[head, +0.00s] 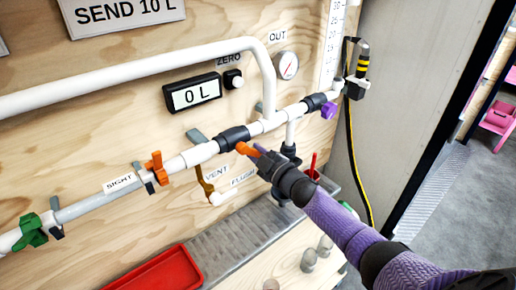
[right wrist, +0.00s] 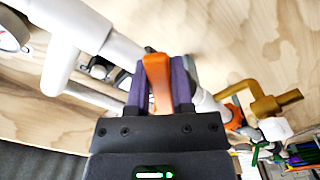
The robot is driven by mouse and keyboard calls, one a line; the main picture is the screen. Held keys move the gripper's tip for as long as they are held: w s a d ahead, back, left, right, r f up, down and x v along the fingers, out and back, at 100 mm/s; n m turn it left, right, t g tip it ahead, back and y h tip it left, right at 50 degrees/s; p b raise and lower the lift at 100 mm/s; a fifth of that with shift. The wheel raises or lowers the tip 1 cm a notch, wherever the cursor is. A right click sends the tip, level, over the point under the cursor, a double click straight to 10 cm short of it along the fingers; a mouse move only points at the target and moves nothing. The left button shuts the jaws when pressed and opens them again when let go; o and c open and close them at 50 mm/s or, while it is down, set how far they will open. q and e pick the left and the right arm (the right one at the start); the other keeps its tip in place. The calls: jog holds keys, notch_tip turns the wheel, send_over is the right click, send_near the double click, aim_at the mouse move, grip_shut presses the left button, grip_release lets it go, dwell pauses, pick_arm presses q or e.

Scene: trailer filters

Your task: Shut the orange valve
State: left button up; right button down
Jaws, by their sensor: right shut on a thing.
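An orange lever handle (head: 246,149) sticks out to the left of my right gripper (head: 262,158), just below the pipe and close to a dark pipe fitting (head: 233,138). In the right wrist view my gripper (right wrist: 160,85) has its purple fingers closed on both sides of this orange handle (right wrist: 157,75). A second orange valve (head: 155,168) sits further left on the pipe by the SIGHT label, apart from the gripper. My left gripper is not in view.
The white pipe (head: 198,155) runs along the plywood wall. A green valve (head: 33,230), a brass vent lever (head: 206,187) and a purple handle (head: 328,111) sit along it. A display (head: 193,95) reads 0 L. A red tray (head: 160,277) lies below.

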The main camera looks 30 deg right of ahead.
jog(key=m, duration=0.1)
jog(key=a+f+m, duration=0.1)
jog(key=shift+s+m, duration=0.1)
jog(key=shift+m, duration=0.3)
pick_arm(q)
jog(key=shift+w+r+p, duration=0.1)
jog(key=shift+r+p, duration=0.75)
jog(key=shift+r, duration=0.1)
pick_arm(e)
jog(key=shift+s+a+f+m, duration=0.15)
jog(key=shift+a+m, duration=0.35)
jog(key=shift+m, duration=0.65)
jog(key=shift+a+f+m, duration=0.15)
jog(key=shift+a+m, duration=0.35)
jog(key=shift+m, duration=0.7)
jog(key=shift+s+a+f+m, duration=0.15)
jog(key=shift+a+m, duration=0.35)
jog(key=shift+m, duration=0.65)
jog(key=shift+w, duration=0.1)
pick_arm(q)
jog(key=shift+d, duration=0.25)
pick_arm(e)
jog(key=c, duration=0.5)
grip_release()
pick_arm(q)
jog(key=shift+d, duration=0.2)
